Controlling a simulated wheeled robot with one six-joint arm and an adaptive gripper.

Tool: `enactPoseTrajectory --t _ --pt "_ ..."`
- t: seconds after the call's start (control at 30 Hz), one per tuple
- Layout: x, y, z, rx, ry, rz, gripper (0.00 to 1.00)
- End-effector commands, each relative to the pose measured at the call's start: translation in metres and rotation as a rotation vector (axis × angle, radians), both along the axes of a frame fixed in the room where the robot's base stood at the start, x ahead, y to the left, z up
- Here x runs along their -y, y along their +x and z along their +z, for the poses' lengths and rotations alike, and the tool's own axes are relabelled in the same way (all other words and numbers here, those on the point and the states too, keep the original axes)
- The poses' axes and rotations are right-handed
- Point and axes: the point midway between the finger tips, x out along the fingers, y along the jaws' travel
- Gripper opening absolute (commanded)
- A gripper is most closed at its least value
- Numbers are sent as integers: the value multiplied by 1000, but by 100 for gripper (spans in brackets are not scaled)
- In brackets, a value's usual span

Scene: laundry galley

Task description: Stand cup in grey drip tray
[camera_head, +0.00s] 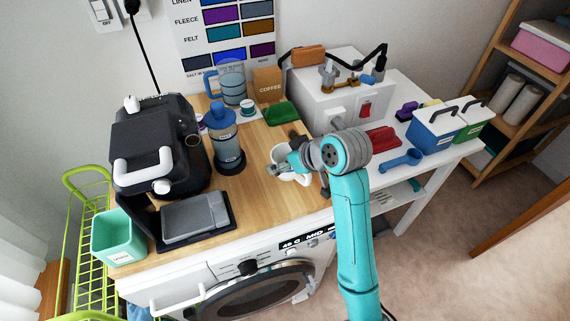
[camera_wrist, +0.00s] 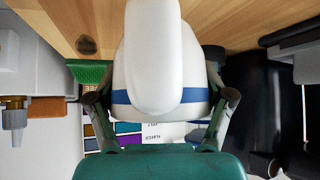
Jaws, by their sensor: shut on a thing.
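The white cup (camera_head: 288,157) is over the right part of the wooden counter. In the wrist view the white cup (camera_wrist: 160,75) has a blue band and fills the middle, its handle toward the camera. My gripper (camera_head: 284,168) is shut on the cup, one finger on each side of it in the wrist view (camera_wrist: 160,106). I cannot tell whether the cup touches the counter. A grey tray (camera_head: 197,217) on a black base lies at the counter's front left, in front of the black coffee machine. Nothing is seen standing on it.
The black coffee machine (camera_head: 150,145) and a blue-lidded bottle (camera_head: 225,140) stand left of the cup. A mint bin (camera_head: 118,236) is at the left edge. A green object (camera_head: 282,114) and a white box (camera_head: 335,95) are behind. Bare wood (camera_head: 258,190) lies between bottle and cup.

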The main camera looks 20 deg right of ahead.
Motion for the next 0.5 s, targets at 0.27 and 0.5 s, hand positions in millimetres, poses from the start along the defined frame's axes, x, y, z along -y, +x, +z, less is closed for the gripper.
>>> enactPoseTrajectory --t 0.27,0.5 --pt "0 0 -20 1 0 1 38" --pt "0 0 -23 0 0 0 38"
